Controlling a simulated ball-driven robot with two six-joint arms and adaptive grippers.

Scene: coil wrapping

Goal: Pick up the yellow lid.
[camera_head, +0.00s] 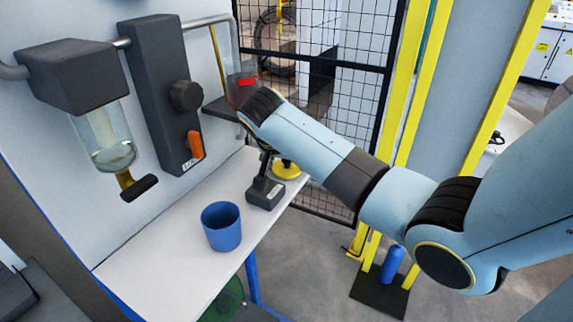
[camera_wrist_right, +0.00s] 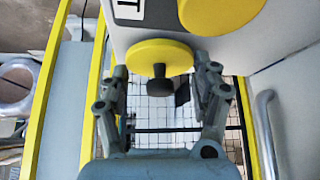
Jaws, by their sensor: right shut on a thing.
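The yellow lid (camera_wrist_right: 150,57) is a round disc with a dark knob (camera_wrist_right: 158,86), seen in the right wrist view. The two fingers of my right gripper (camera_wrist_right: 161,70) stand at either side of the lid and are shut on it. My left gripper is not in view.
A blue cup (camera_head: 221,227) stands on the white table (camera_head: 165,257). A larger yellow disc (camera_wrist_right: 222,12) is close to the lid. Wall dispensers (camera_head: 75,77) hang at left; a mesh fence (camera_head: 350,100) stands behind.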

